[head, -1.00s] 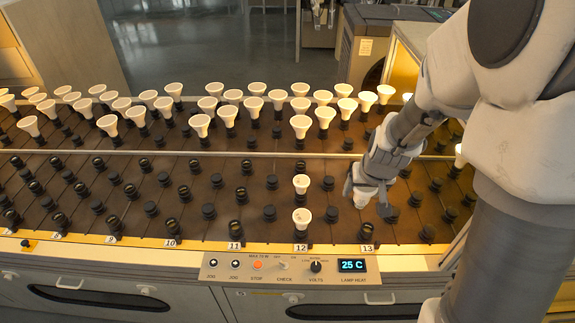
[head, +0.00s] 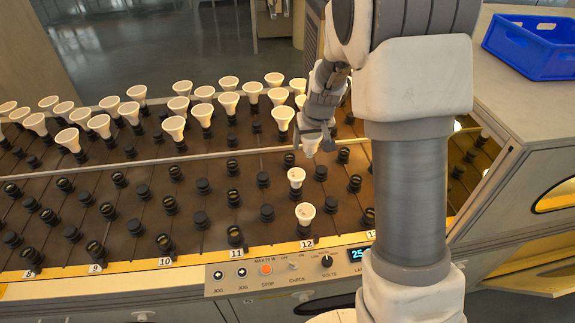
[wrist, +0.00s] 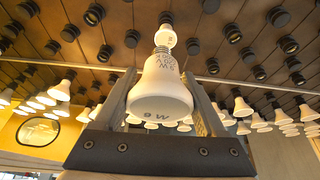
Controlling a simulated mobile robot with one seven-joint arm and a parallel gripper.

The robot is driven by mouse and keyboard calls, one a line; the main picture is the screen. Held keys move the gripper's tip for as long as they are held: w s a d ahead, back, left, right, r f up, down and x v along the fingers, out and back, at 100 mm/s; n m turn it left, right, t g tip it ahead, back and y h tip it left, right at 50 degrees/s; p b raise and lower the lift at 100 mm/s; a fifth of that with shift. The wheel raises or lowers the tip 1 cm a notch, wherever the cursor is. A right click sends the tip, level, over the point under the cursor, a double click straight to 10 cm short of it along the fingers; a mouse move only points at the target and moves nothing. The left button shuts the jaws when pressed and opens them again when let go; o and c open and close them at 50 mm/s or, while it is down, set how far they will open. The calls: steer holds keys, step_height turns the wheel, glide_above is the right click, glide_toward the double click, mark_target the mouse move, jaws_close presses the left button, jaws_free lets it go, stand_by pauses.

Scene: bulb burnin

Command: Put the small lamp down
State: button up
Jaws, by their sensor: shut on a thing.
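My gripper (head: 314,140) is shut on a white lamp (head: 310,148), held above the dark board of sockets, just behind and slightly right of two lamps above number 12. In the wrist view the held lamp (wrist: 160,88) hangs between the fingers, with printed text on its body, some reading "6 W". Its base end points toward another small white lamp (wrist: 165,36) close behind it. The two seated lamps near number 12, a rear one (head: 296,177) and a front one (head: 305,213), sit in black sockets. The exact gap to the held lamp cannot be told.
Many white cone-shaped lamps (head: 173,128) fill the board's back rows. Several empty black sockets (head: 203,187) stand in front. A control panel (head: 290,270) runs along the front edge. A blue crate (head: 545,70) stands on the bench at right. My arm hides part of the board.

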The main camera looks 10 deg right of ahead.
steer(key=w+d+f+n+b, duration=0.1)
steer(key=w+d+f+b, duration=0.3)
steer(key=w, duration=0.4)
steer(key=w+d+f+b, duration=0.3)
steer(key=w+f+b, duration=0.15)
steer(key=w, duration=0.35)
steer(key=w+d+f+n+b, duration=0.1)
steer(key=w+d+f+b, duration=0.3)
steer(key=w, duration=0.4)
steer(key=shift+y, duration=0.4)
steer(key=a+f, duration=0.2)
steer(key=a, duration=0.2)
steer(key=a+f+b, duration=0.1)
steer(key=a+f, duration=0.2)
steer(key=a, duration=0.1)
steer(key=a+f, duration=0.3)
steer(key=a, duration=0.1)
steer(key=shift+w+a+b, duration=0.15)
steer(key=shift+a+b, duration=0.2)
steer(key=shift+b, duration=0.05)
steer(key=shift+f+b, duration=0.35)
steer(key=shift+f, duration=1.65)
steer(key=o, duration=1.5)
steer(key=shift+r, duration=0.15)
